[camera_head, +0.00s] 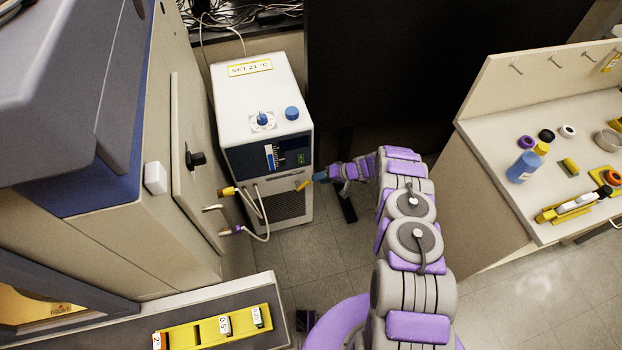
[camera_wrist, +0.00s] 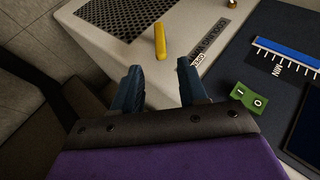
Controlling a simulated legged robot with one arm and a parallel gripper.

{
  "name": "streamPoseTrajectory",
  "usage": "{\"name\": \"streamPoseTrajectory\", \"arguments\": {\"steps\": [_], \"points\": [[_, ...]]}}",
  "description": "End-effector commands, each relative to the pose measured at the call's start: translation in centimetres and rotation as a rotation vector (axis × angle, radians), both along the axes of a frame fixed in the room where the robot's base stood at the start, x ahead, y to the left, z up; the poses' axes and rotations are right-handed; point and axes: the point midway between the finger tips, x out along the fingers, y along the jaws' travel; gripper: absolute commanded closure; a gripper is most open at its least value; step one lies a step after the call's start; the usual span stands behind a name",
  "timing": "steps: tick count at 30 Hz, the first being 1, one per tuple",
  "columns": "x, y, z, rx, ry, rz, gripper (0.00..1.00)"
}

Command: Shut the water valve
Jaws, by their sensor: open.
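A white chiller unit (camera_head: 262,95) with a dark front panel stands on the floor at the back, left of the middle. A small yellow lever (camera_head: 302,185), which looks like the valve handle, sticks out low on its front. In the wrist view the yellow lever (camera_wrist: 160,41) stands beside a vent grille and a small printed label too tilted to read surely. My gripper (camera_head: 317,178) is in front of the chiller, close to the lever. In the wrist view my gripper (camera_wrist: 160,73) is open and empty; the lever lies just beyond the gap between its fingertips, apparently untouched.
A green rocker switch (camera_wrist: 249,97) and a blue level gauge (camera_wrist: 285,45) are right of the fingers. Hoses (camera_head: 262,213) loop from the chiller to the cabinet (camera_head: 186,150) on the left. A workbench (camera_head: 500,130) stands at right. Floor (camera_head: 312,255) before the chiller is clear.

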Motion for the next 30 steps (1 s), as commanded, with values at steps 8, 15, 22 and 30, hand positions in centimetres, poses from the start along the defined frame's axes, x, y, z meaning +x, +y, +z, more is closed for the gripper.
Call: {"name": "streamPoseTrajectory", "arguments": {"steps": [8,15,22,30], "points": [[-0.9,-4.2,3.8,0.0,-0.002,-0.002,0.57],[-1.4,-5.6,4.9,0.002,0.002,0.001,0.57],[-1.5,-5.7,5.0,0.001,0.001,0.002,0.57],[-1.2,-5.4,6.7,-0.001,0.005,0.012,0.77]]}}
